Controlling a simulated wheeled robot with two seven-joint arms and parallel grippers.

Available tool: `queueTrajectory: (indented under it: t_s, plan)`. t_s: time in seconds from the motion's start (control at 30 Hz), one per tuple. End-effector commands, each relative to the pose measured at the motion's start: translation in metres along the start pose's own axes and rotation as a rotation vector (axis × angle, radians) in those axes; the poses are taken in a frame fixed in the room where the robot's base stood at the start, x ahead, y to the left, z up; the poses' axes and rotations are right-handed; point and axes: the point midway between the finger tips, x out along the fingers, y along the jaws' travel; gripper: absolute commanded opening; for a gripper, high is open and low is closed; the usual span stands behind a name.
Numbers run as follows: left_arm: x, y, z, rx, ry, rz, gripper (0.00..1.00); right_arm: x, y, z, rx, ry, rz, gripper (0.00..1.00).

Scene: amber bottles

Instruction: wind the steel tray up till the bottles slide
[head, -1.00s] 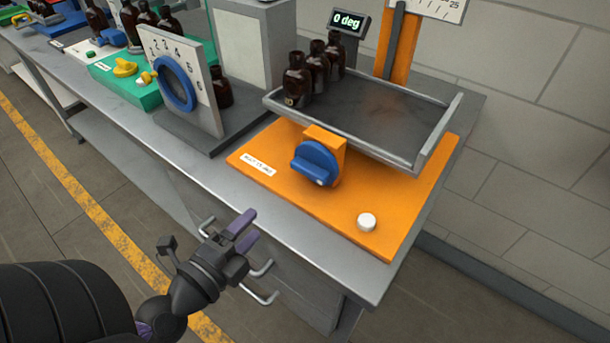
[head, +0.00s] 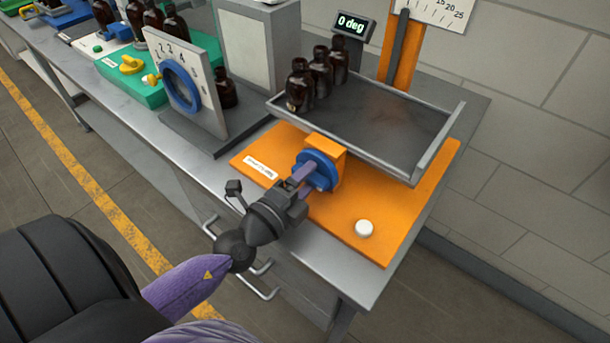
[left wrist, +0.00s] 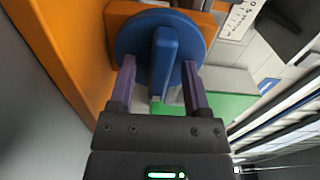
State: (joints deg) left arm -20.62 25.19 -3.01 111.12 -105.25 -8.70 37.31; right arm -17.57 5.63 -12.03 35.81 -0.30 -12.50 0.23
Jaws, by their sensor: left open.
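The steel tray (head: 385,127) sits above the orange base at the right of the bench, its display (head: 352,25) reading 0 deg. Several dark amber bottles (head: 320,72) stand upright at its left end. A blue round knob (head: 318,172) is on the orange block at the tray's front. My left gripper (head: 300,176) is at the knob. In the left wrist view the purple fingers (left wrist: 159,85) are open, one on each side of the raised bar of the blue knob (left wrist: 163,60), with gaps visible. My right gripper is not in view.
A white button (head: 364,228) is on the orange base (head: 400,235). A numbered panel with a blue ring (head: 180,85) stands to the left, with a bottle (head: 226,92) behind it. A green fixture (head: 140,85) is farther left. The bench's front edge is clear.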

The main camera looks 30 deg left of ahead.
Motion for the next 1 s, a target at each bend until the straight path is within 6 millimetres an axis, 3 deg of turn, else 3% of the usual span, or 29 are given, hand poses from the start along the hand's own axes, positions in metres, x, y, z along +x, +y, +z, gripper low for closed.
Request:
queueTrajectory:
  t_s: [0.17,0.47,1.0]
  plan:
    - [-0.0001,0.0005,0.0000,0.000,0.000,0.001,0.62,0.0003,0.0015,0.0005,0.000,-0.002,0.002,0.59]
    - [-0.0003,0.0004,0.0001,0.000,-0.001,0.000,0.00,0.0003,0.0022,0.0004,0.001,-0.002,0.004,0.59]
    - [-0.0005,0.0009,0.0001,0.086,0.000,0.001,0.00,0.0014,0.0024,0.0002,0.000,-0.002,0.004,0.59]
